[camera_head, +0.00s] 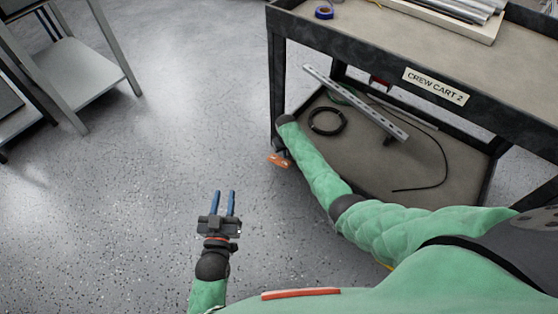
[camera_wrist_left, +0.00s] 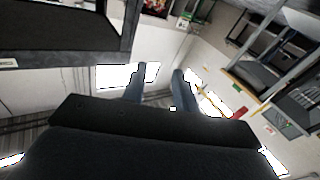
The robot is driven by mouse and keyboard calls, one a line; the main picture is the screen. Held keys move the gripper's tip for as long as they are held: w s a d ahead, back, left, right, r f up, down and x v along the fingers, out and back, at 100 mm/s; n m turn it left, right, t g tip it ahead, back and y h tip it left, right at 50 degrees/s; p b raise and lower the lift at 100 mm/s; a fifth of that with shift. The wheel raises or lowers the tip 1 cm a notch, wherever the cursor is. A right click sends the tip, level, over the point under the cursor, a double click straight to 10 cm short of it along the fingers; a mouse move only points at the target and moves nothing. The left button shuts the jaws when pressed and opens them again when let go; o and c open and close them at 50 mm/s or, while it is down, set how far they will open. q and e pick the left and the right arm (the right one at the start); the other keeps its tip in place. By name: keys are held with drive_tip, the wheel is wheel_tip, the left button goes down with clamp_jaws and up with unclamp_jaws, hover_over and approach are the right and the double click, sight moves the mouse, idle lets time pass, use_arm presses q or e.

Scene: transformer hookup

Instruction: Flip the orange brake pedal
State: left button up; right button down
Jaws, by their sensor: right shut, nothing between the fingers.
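The orange brake pedal (camera_head: 279,160) is low at the near left corner of the cart, by the foot of its leg. My right arm reaches across the cart's lower shelf to that corner. My right gripper (camera_head: 281,146) is a small dark shape just above the pedal, shut and empty. Its fingertips are hard to make out, and I cannot tell whether they touch the pedal. My left gripper (camera_head: 224,196) is open and empty above bare floor, left of the pedal. Its two blue fingers also show apart in the left wrist view (camera_wrist_left: 157,82).
The dark cart (camera_head: 300,20) is labelled CREW CART 2. Its lower shelf holds a black cable coil (camera_head: 326,121) and a perforated metal bar (camera_head: 355,103). Blue tape (camera_head: 324,12) lies on top. A grey shelf unit (camera_head: 85,72) stands at upper left. The floor between is clear.

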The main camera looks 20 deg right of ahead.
drive_tip(key=shift+r+p, duration=0.85)
drive_tip(key=shift+p, duration=0.05)
use_arm(q)
drive_tip(key=s+f+g, duration=0.4)
drive_tip(key=s+f, duration=0.2)
drive_tip(key=f, duration=0.6)
drive_tip(key=s+a+f+g+y, duration=0.1)
drive_tip(key=s+f+g, duration=0.4)
drive_tip(key=f, duration=0.7)
drive_tip(key=shift+s+f+y+p, duration=0.3)
drive_tip(key=shift+s+f, duration=0.05)
drive_tip(key=shift+s, duration=0.35)
use_arm(e)
drive_tip(key=shift+r, duration=0.25)
use_arm(q)
drive_tip(key=shift+a, duration=0.1)
idle(0.6)
